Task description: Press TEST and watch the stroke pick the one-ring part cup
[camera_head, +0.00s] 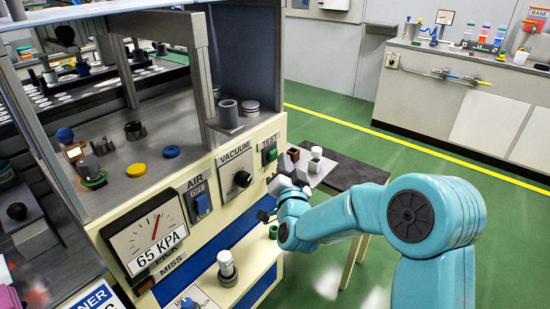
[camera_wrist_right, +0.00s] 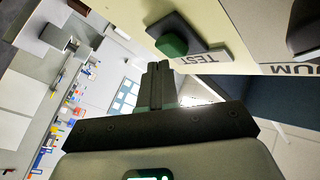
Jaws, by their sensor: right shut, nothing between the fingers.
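The green TEST button (camera_head: 272,155) sits under its label on the cream panel. In the right wrist view the TEST button (camera_wrist_right: 172,44) is on a dark mount, just beyond my fingertips and apart from them in the picture. My right gripper (camera_head: 280,178) is shut and empty near the panel's right edge; its fingers (camera_wrist_right: 159,68) are together. A gauge (camera_head: 157,237) reads 65 KPA. PICK and MISS labels (camera_head: 170,268) are below it. A grey cup (camera_head: 228,112) and a ringed piece (camera_head: 250,107) stand on a ledge. I cannot tell which cup has one ring. My left gripper is out of view.
The VACUUM knob (camera_head: 242,179) and blue AIR switch (camera_head: 201,204) are left of TEST. A dark side table (camera_head: 348,172) with small cups is behind my right gripper. Green floor (camera_head: 335,128) is clear beyond.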

